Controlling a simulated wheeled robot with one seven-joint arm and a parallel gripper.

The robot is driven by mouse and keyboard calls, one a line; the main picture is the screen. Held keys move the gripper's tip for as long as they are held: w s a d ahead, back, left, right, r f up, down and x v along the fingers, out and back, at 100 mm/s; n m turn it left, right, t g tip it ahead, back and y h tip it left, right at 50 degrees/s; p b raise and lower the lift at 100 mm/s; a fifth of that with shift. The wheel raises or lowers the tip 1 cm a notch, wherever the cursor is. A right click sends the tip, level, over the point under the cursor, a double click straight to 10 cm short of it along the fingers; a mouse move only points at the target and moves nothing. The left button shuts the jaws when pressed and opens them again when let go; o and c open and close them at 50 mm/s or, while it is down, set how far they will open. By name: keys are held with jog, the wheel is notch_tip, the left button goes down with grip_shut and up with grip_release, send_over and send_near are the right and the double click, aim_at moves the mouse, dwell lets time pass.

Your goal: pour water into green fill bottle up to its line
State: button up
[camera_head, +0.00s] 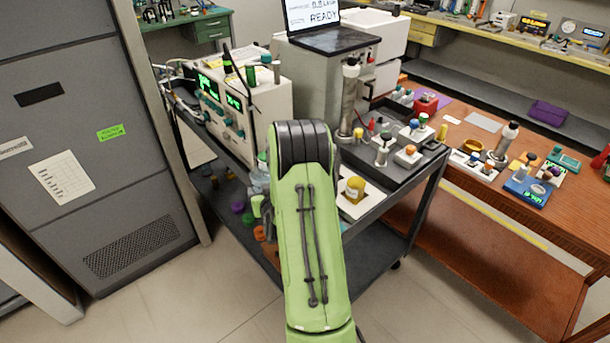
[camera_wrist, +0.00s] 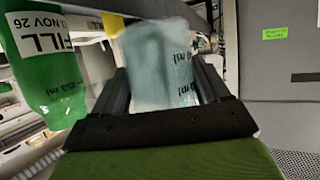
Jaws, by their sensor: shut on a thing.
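My gripper (camera_wrist: 160,95) is shut on a clear, pale bluish bottle (camera_wrist: 158,55) with black "ml" print on its side. The bottle stands out between the two dark fingers in the wrist view. The green fill bottle (camera_wrist: 45,75) is at the left of the wrist view, beside the held bottle and apart from it in the picture. Its white "FILL" label appears upside down. I cannot make out its line or its water level. In the head view my green arm hides my gripper, and I cannot clearly tell the bottles there.
A grey cabinet (camera_head: 85,150) stands left. A wooden bench (camera_head: 500,205) with small devices is at the right. Floor in front is clear.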

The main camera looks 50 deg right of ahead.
jog(key=shift+s+d+b, duration=0.1)
jog(key=shift+b, duration=0.25)
jog(key=shift+s+d+r+m+t+b, duration=0.15)
jog(key=shift+s+d+m+t+b, duration=0.2)
jog(key=shift+m+b, duration=0.45)
jog(key=shift+s+d+r+m+t+y+b, duration=0.35)
jog(key=shift+r+m+t, duration=0.15)
jog(key=shift+m, duration=0.1)
jog(key=shift+s+d+r+m+t+y+b, duration=0.25)
jog(key=shift+r+m+t+b, duration=0.1)
jog(key=shift+r+m, duration=0.2)
jog(key=shift+m+t, duration=0.4)
jog(key=shift+m, duration=0.25)
jog(key=shift+s+d+r+p, duration=0.15)
jog(key=shift+d+r+p, duration=0.05)
jog(key=shift+r+p, duration=0.7)
jog(key=shift+s+d+r+p, duration=0.15)
jog(key=shift+r+p, duration=0.55)
jog(key=shift+r, duration=0.4)
jog(key=shift+s+d+r+m+p, duration=0.1)
jog(key=shift+r+m+p, duration=0.2)
jog(key=shift+m, duration=0.3)
jog(key=shift+r+m+t+y+p, duration=0.4)
jog(key=shift+r+m+t+p, duration=0.2)
jog(key=shift+m+t, duration=0.1)
jog(key=shift+f+m+t+b, duration=0.3)
jog(key=shift+f+m+b, duration=0.5)
jog(key=shift+f+b, duration=0.25)
